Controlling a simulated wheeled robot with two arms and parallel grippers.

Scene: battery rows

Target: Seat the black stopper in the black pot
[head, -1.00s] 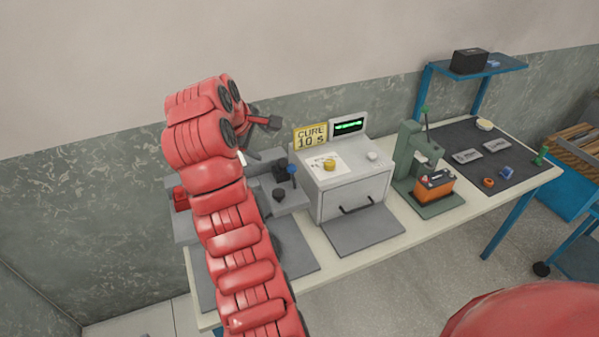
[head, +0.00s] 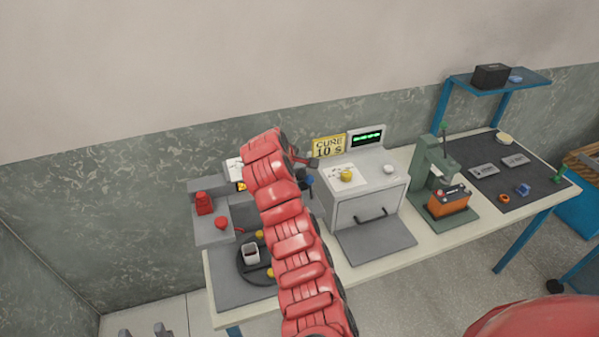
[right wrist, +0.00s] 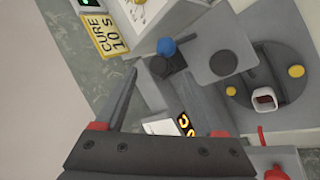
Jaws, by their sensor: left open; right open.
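In the right wrist view a round dark disc (right wrist: 222,63), seemingly the black stopper, sits on a grey block. In the head view my right arm hides most of that spot; the blue knob (head: 307,180) shows at the arm's edge. My right gripper (right wrist: 160,85) is open and empty, its fingers short of the dark cylinder; it also shows in the head view (head: 310,165). My left gripper (head: 143,331) is open at the bottom left edge, only its fingertips showing.
A white cup (head: 251,254) stands on a dark turntable with yellow knobs. A red pot (head: 204,204) and a red piece (head: 221,223) stand at the left. A grey oven (head: 370,203) stands right of my arm, a green press (head: 434,165) beyond it.

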